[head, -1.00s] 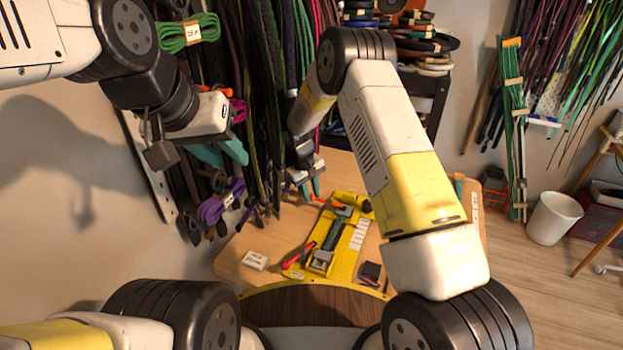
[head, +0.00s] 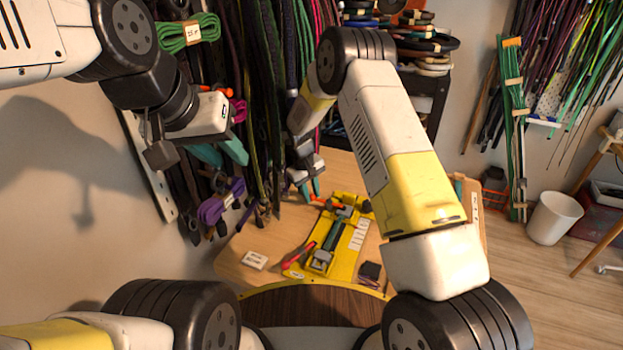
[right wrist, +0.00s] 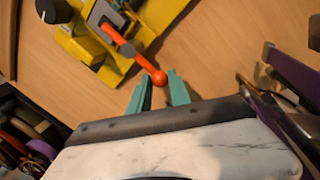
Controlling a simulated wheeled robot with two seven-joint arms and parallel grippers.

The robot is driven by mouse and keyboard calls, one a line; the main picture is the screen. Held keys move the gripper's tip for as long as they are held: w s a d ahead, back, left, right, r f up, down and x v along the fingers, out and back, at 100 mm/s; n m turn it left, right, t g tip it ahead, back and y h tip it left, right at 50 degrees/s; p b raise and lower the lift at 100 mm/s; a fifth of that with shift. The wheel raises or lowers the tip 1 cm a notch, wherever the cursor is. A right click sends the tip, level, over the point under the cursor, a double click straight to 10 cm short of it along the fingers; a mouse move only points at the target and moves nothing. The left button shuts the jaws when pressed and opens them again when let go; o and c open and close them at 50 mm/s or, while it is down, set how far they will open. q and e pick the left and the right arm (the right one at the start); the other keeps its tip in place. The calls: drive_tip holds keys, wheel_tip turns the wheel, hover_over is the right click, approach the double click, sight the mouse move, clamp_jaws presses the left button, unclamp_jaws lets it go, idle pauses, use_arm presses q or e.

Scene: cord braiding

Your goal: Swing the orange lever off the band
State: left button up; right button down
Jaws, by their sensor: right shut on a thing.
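The orange lever (right wrist: 143,63) ends in an orange ball and rises from the yellow fixture (right wrist: 150,14) in the right wrist view. My right gripper (right wrist: 161,88) has its teal fingertips at either side of the ball end, shut on it. In the head view this gripper (head: 310,190) is at the back edge of the yellow board (head: 344,262). The dark green band (head: 333,235) lies along the board; whether the lever rests on it is too small to tell. My left gripper (head: 220,152) is open and empty, up in front of the hanging cords.
A red-handled tool (head: 299,256) lies at the board's left side. A white label card (head: 254,260) and a small dark block (head: 370,270) lie on the wooden table. Hanging cords (head: 265,110) crowd the back. A purple cord bundle (head: 220,202) hangs below my left gripper.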

drive_tip(key=shift+s+n, duration=0.25)
drive_tip(key=shift+n, duration=0.15)
drive_tip(key=s+n, duration=0.1)
drive_tip(key=n, duration=0.1)
drive_tip(key=shift+s+n, duration=0.2)
drive_tip(key=shift+n, duration=0.1)
drive_tip(key=s+n, duration=0.1)
drive_tip(key=s+n+y, duration=0.1)
drive_tip(key=n, duration=0.1)
drive_tip(key=shift+d+n+t, duration=0.15)
drive_tip(key=shift+n+t, duration=0.15)
drive_tip(key=shift+t, duration=0.1)
drive_tip(key=n, duration=0.1)
drive_tip(key=s+n, duration=0.1)
drive_tip(key=n, duration=0.1)
drive_tip(key=shift+s+d+y, duration=0.3)
drive_tip(key=shift+d, duration=0.1)
drive_tip(key=shift+s+d+n+y, duration=0.15)
drive_tip(key=shift+s+d+n, duration=0.2)
drive_tip(key=shift+n, duration=0.6)
drive_tip(key=shift+s+d+n+y, duration=0.15)
drive_tip(key=shift+s+d+n, duration=0.2)
drive_tip(key=shift+n, duration=0.6)
